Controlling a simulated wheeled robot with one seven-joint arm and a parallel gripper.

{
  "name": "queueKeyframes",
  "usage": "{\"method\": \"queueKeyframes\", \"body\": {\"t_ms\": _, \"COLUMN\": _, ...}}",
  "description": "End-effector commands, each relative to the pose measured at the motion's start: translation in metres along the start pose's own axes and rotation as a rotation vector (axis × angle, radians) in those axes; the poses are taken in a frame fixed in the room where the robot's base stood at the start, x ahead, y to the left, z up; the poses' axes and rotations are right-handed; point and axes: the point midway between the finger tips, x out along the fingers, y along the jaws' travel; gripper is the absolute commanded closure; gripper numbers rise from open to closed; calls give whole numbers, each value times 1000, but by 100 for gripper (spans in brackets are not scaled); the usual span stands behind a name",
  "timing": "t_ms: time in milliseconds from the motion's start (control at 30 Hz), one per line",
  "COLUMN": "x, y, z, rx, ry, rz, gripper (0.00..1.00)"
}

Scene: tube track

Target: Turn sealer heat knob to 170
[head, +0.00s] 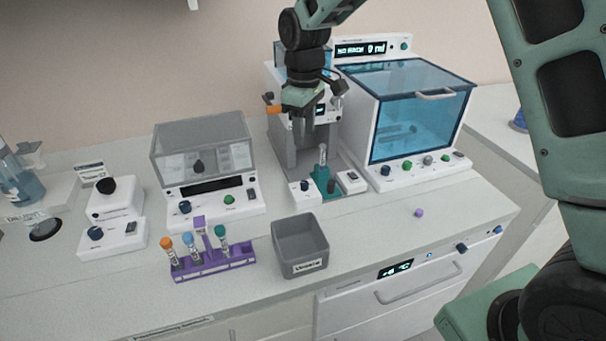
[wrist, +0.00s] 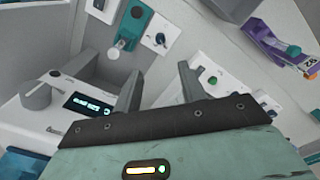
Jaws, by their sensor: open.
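The sealer seems to be the tall grey-and-white unit (head: 283,142) at the back middle, with a tube (head: 323,154) in a teal holder (head: 321,173). A dark blue knob (head: 304,186) sits on its front left block; it also shows in the wrist view (wrist: 160,38). A lit display (wrist: 88,104) with a grey lever-like part (wrist: 36,95) shows at left in the wrist view. No heat marking is readable. My gripper (head: 321,135) points down in front of the unit, above the tube. In the wrist view my gripper (wrist: 158,85) is open, nothing between its fingers.
A blue-windowed cabinet (head: 420,115) stands close on the right, a grey-lidded device (head: 203,155) on the left. A purple tube rack (head: 213,264) and a grey bin (head: 300,246) are in front. A small purple piece (head: 419,212) lies at right. The counter between is clear.

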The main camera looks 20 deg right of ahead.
Motion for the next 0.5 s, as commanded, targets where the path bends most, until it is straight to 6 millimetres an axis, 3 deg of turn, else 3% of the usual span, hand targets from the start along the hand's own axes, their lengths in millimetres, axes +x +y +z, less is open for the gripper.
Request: {"method": "queueKeyframes", "body": {"t_ms": 500, "x": 106, "y": -1, "z": 1, "rx": 0, "ry": -4, "rz": -4, "gripper": 59}}
